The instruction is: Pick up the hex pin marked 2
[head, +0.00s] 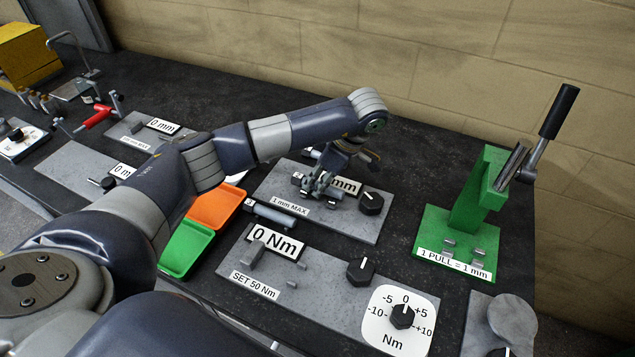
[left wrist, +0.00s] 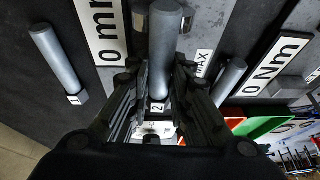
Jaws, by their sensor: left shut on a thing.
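The hex pin marked 2 (left wrist: 164,48) is a grey cylinder between the fingers in the left wrist view, its numbered end toward the gripper's palm. In the head view its numbered end (head: 298,177) shows beside the fingers, and the rest is partly hidden. My left gripper (head: 322,190) is shut on this pin, over the grey "1 mm MAX" plate (head: 268,198). In the left wrist view, the gripper's fingers (left wrist: 160,82) lie on both sides of the pin. I cannot tell whether the pin touches the plate. My right gripper is not in view.
Another grey pin (head: 278,213) lies in front of the plate, and one (left wrist: 58,60) lies behind it. Orange (head: 213,207) and green (head: 186,248) trays stand at left. A green press (head: 470,195) stands at right. A "SET 50 Nm" plate (head: 318,292) lies in front.

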